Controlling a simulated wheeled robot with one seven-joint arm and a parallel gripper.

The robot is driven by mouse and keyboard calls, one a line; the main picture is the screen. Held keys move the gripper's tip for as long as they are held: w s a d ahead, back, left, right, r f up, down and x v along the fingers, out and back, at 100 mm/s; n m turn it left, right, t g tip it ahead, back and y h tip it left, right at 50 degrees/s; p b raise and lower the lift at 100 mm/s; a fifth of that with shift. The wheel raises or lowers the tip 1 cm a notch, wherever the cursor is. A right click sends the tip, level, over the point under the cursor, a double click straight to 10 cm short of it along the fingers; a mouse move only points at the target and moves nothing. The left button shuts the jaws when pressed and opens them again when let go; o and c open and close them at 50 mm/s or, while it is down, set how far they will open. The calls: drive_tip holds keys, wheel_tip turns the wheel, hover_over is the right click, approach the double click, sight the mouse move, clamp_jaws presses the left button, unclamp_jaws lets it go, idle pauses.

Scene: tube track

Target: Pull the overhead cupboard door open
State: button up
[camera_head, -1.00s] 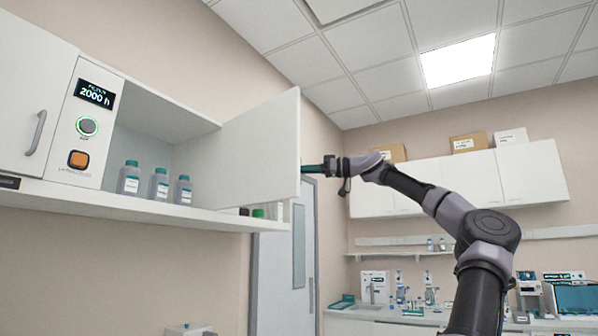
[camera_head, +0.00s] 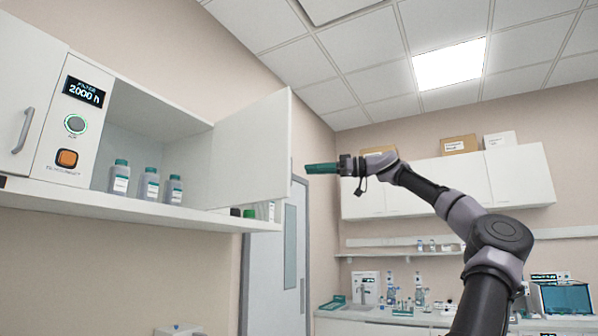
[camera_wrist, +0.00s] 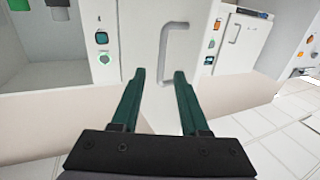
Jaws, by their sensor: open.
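The overhead cupboard (camera_head: 140,112) at the left has its white door (camera_head: 256,150) swung well open, standing out from the front. Its outer face is turned away in the head view. In the wrist view, which looks upside down, the door's outer face (camera_wrist: 138,40) and its grey bar handle (camera_wrist: 166,52) lie ahead, beyond the fingertips. My gripper (camera_head: 308,169) is just right of the door's free edge, with a small gap between them in the picture. In the wrist view, its two teal fingers (camera_wrist: 160,74) are apart with nothing between them.
Several bottles (camera_head: 149,184) stand inside the open cupboard. Left of it are a panel with a display (camera_head: 83,91) and a shut door with a handle (camera_head: 24,130). White wall cupboards (camera_head: 470,182) hang behind my arm. The air around my gripper's right side looks free.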

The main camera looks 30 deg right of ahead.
drive_tip(key=shift+v, duration=1.6)
drive_tip(key=shift+s, duration=0.1)
drive_tip(key=s+a+m+h, duration=0.2)
drive_tip(key=s+a, duration=0.6)
drive_tip(key=s, duration=0.5)
drive_tip(key=s+a+f+m+h, duration=0.3)
drive_tip(key=s+a+f, duration=0.25)
drive_tip(key=a, duration=0.35)
drive_tip(key=a+f+m+g+h, duration=0.1)
drive_tip(key=a+f+m+h, duration=0.1)
drive_tip(key=f, duration=0.8)
drive_tip(key=s+a+f+m+g+h, duration=0.1)
drive_tip(key=a+f+m+h, duration=0.1)
drive_tip(key=f, duration=0.9)
drive_tip(key=s+a+f+m+g+h, duration=0.1)
drive_tip(key=a+f+m+h, duration=0.1)
drive_tip(key=f+m, duration=0.4)
wheel_tip(320, 180, down, 5)
drive_tip(key=shift+a+f+h, duration=0.15)
drive_tip(key=shift+a+h, duration=0.15)
drive_tip(key=shift+h, duration=0.6)
